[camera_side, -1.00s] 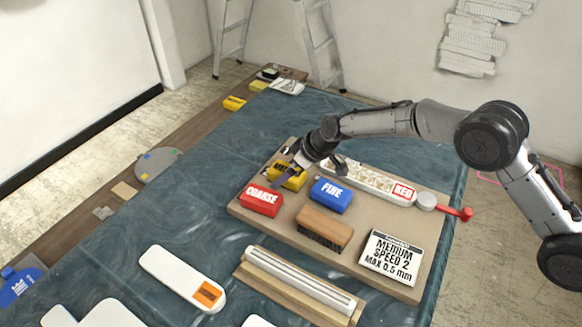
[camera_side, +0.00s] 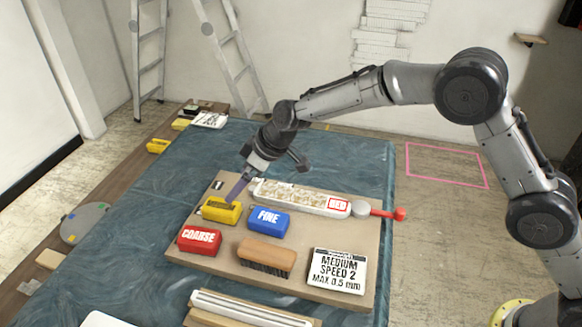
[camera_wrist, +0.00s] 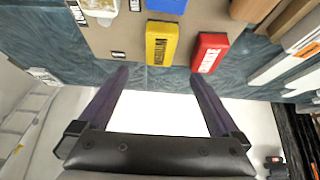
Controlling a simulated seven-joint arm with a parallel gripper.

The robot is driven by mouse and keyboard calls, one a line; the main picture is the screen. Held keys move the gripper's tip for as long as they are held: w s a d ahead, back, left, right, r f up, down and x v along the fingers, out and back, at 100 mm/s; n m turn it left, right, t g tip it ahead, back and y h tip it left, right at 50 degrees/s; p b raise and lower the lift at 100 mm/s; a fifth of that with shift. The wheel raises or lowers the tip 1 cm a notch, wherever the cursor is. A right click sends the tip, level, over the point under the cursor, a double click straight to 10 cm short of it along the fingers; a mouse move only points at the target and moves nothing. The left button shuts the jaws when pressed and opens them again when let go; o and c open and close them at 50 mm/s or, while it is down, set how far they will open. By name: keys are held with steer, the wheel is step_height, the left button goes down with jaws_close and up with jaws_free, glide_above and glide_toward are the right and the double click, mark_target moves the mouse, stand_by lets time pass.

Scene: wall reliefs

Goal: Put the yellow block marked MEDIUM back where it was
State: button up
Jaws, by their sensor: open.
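The yellow block marked MEDIUM (camera_side: 221,211) lies on the tan board, behind the red COARSE block (camera_side: 199,241) and left of the blue FINE block (camera_side: 269,220). In the wrist view the yellow block (camera_wrist: 161,43) lies just beyond my fingertips, its lettering facing left. My gripper (camera_wrist: 160,73) is open, its two dark fingers spread wider than the block with nothing between the tips. In the side view my gripper (camera_side: 236,192) hangs at the block's upper right, and one finger overlaps it there; contact cannot be told.
The tan board (camera_side: 205,262) also holds a long white tray (camera_side: 300,196) with a RED label, a wooden brush (camera_side: 266,254) and a MEDIUM SPEED 2 sign (camera_side: 337,270). A small dark label (camera_wrist: 118,54) lies on bare board near the yellow block. Blue cloth (camera_side: 150,225) surrounds the board.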

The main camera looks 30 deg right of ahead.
steer(key=s+d+r+m+h, duration=0.2)
steer(key=s+d+r+m, duration=0.2)
steer(key=s+d+r, duration=1.2)
steer(key=s+d+m+h, duration=0.1)
steer(key=s+d, duration=0.3)
steer(key=s, duration=0.4)
steer(key=s+d+f+m, duration=0.1)
steer(key=s+d+m, duration=0.1)
steer(key=s+d, duration=0.3)
steer(key=s+d+m+t+h, duration=0.1)
steer(key=s+d, duration=0.4)
steer(key=s, duration=0.7)
steer(key=shift+d+f+m+h, duration=0.2)
steer(key=shift+f+m+h, duration=0.1)
steer(key=shift+f+m, duration=0.15)
